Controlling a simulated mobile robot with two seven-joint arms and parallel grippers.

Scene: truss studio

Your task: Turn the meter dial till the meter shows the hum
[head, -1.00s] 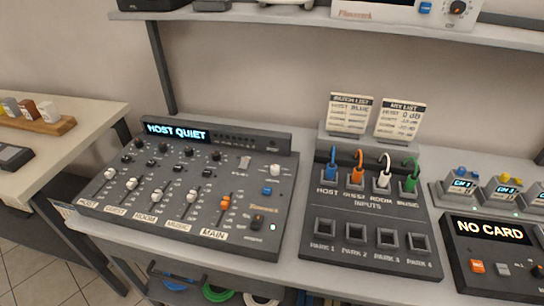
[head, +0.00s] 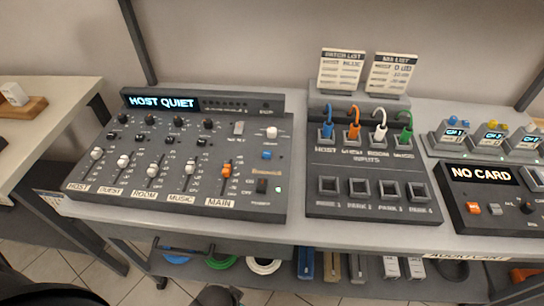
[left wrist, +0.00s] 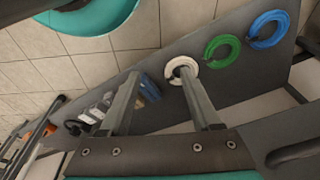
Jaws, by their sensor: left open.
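No meter with a dial that I can identify shows in the views of now. The mixing desk (head: 250,195) stands on the table in the head view. Its display reads HOST QUIET (head: 163,103). It has small dark knobs, white faders and one orange fader (head: 225,171). My left gripper (left wrist: 158,73) is open and empty in the left wrist view, its two fingers apart above the lower shelf with cable coils. My right gripper is not in view.
The patch bay (head: 372,209) with several coloured plugs stands right of the desk. A NO CARD unit (head: 480,172) is further right. Blue (left wrist: 268,29), green (left wrist: 222,48) and white (left wrist: 182,67) cable coils lie on the lower shelf. A side table (head: 50,120) stands left.

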